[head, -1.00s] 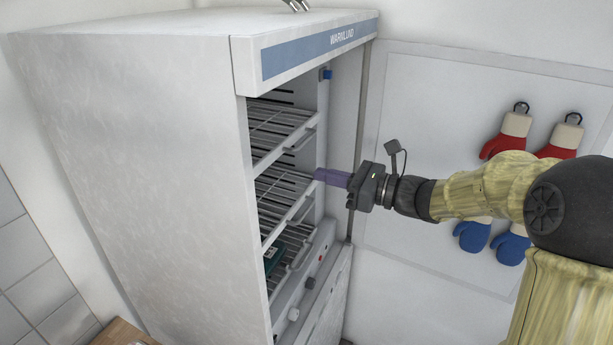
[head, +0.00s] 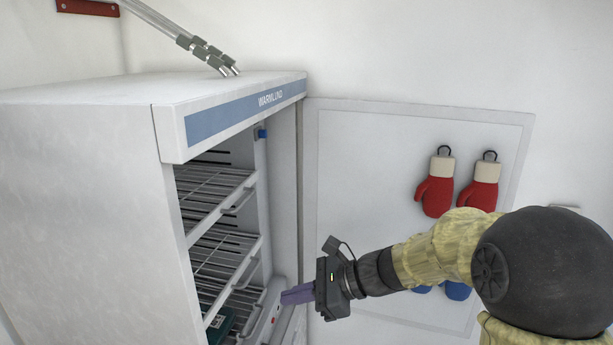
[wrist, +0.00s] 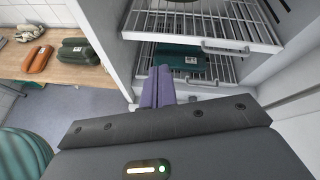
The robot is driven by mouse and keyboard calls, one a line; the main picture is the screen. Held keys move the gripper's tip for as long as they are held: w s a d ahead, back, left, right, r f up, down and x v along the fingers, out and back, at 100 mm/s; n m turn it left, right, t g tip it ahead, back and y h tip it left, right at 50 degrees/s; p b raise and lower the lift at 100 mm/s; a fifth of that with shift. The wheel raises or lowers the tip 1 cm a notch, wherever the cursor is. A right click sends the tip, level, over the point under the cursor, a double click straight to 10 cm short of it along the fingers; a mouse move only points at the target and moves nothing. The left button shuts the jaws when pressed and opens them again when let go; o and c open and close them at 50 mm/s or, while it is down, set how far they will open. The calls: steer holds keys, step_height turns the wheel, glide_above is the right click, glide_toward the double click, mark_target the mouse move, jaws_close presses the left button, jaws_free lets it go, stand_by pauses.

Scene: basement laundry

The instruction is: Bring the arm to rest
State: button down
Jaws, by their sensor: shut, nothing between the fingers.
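My gripper (head: 284,298) is shut and empty, its purple fingers pressed together. In the head view it is in front of the open side of the white warming cabinet (head: 80,180), near the lower racks and apart from them as far as I can tell. In the wrist view the shut fingers (wrist: 158,88) point toward the cabinet's lower rack. My arm reaches in from the right, bent at the dark joint.
Wire racks (head: 225,250) stand out inside the cabinet; a dark green item (wrist: 182,58) lies on a lower one. Red mitts (head: 435,185) hang on the white panel at right. A wooden bench (wrist: 60,55) holds several items.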

steer(key=s+d+f+n+h, duration=0.6)
steer(key=d+n, duration=0.2)
steer(key=d, duration=0.1)
steer(key=s+d+f+n+h, duration=0.6)
steer(key=d+f+n, duration=0.1)
steer(key=d+n, duration=0.1)
steer(key=shift+s+d+n+t+h, duration=0.3)
steer(key=shift+d+n, duration=0.1)
steer(key=shift+d, duration=0.1)
steer(key=shift+f, duration=0.1)
